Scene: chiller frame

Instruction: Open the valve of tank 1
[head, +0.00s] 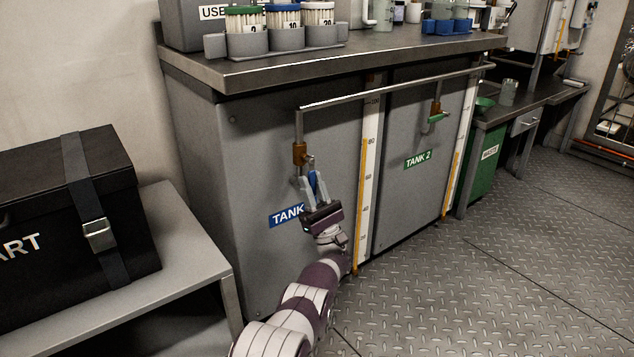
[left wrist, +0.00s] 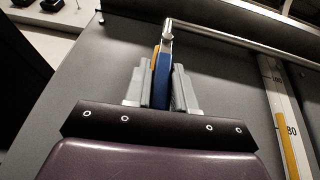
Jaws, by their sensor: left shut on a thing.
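The tank 1 valve (head: 300,154) is a brass body on the vertical pipe, above the blue TANK label (head: 287,215). Its blue handle (head: 314,183) hangs roughly downward. My left gripper (head: 313,188) is shut on the blue handle. In the left wrist view the blue handle (left wrist: 161,82) stands between the two grey fingers, with a bit of brass showing behind it. Part of the handle is hidden by the fingers, and my gripper covers the end of the label. My right gripper is in neither view.
The tank 2 valve (head: 437,112) with a green handle is to the right, above its green label (head: 417,159). A horizontal pipe (head: 390,87) runs under the worktop. A gauge strip (head: 367,170) stands right of my gripper. A black case (head: 60,230) sits on a bench at left.

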